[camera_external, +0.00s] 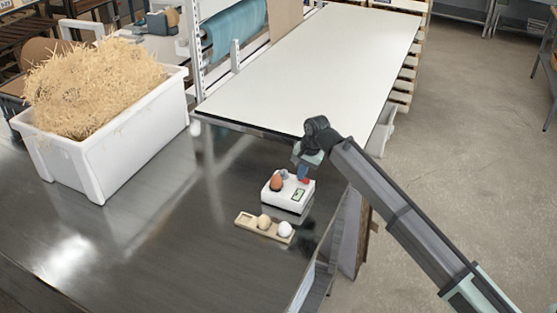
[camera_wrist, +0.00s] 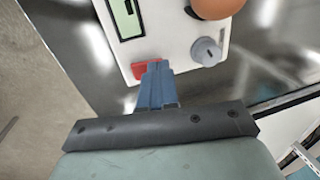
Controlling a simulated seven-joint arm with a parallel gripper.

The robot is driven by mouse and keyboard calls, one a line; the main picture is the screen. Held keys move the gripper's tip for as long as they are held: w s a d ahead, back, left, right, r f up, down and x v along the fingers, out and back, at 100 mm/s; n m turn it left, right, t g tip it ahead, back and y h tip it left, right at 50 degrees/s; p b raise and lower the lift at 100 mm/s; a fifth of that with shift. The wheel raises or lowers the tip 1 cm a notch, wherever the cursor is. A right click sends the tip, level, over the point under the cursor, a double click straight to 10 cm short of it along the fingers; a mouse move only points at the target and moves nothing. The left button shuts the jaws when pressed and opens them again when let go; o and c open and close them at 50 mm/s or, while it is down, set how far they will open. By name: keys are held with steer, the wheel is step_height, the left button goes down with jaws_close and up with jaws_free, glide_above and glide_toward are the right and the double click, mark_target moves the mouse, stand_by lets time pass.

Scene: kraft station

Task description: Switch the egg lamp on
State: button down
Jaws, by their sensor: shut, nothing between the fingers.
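The egg lamp is a white box (camera_external: 272,198) on the dark metal table, with a brown egg (camera_external: 277,182) on top. In the wrist view its white top (camera_wrist: 172,35) carries a green display (camera_wrist: 127,17), a grey knob (camera_wrist: 206,52) and a red switch (camera_wrist: 139,69). The brown egg (camera_wrist: 218,5) shows at the top edge there. My gripper (camera_wrist: 157,66) is shut and empty, its blue fingertips over the right part of the red switch and hiding some of it. I cannot tell whether they touch. In the external view my gripper (camera_external: 303,174) is at the lamp's back right.
A wooden egg holder (camera_external: 243,219) with a beige egg (camera_external: 264,221) and a white egg (camera_external: 285,229) lies in front of the lamp. A white bin (camera_external: 110,160) of straw stands at the left. A white-topped table (camera_external: 320,65) is behind. The metal table between bin and lamp is clear.

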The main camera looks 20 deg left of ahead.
steer(key=shift+a+f, duration=0.15)
steer(key=shift+f, duration=0.05)
steer(key=shift+d, duration=0.9)
steer(key=shift+r, duration=0.15)
steer(key=shift+r, duration=0.2)
steer(key=v, duration=1.3)
steer(key=shift+r, duration=0.25)
